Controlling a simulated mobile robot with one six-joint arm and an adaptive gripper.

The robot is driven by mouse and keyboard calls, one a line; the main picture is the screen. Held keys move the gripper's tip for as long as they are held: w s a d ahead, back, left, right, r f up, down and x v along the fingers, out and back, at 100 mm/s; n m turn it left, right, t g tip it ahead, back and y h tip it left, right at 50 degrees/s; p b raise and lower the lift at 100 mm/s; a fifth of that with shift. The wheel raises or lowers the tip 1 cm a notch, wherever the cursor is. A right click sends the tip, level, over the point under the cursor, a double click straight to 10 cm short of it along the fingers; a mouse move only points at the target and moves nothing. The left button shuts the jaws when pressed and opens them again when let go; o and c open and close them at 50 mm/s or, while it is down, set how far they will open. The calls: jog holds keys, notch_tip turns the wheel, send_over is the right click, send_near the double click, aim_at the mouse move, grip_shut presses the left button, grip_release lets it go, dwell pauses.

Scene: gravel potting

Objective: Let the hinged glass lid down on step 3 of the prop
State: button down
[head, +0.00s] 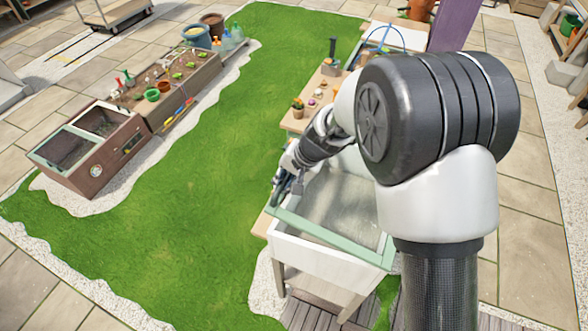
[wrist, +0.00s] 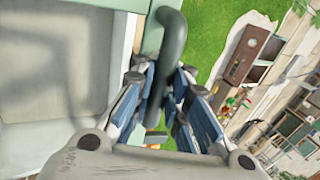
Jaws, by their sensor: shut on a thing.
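The glass lid (head: 328,236) has a pale green frame and lies over a white planter box (head: 315,262) on legs. In the head view it is partly hidden by my arm, and I cannot tell how far it is raised. My gripper (head: 283,188) is at the lid's left edge. In the wrist view my gripper (wrist: 163,85) has its blue fingers closed around a dark green curved handle (wrist: 173,45) on the lid's pale green frame (wrist: 151,38). The prop and its steps cannot be made out in either view.
A wooden workbench (head: 293,124) with a small potted plant (head: 298,107) adjoins the box behind. A wooden planter with glass lids (head: 85,150) stands across the lawn (head: 190,210) at left. The grass between is clear. Wooden decking (head: 310,316) lies in front of the box.

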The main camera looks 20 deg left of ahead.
jog(key=shift+x, duration=1.3)
jog(key=shift+d, duration=0.15)
jog(key=c, duration=1.6)
grip_release()
jog(key=shift+o, duration=0.2)
jog(key=shift+d, duration=0.1)
jog(key=v, duration=1.2)
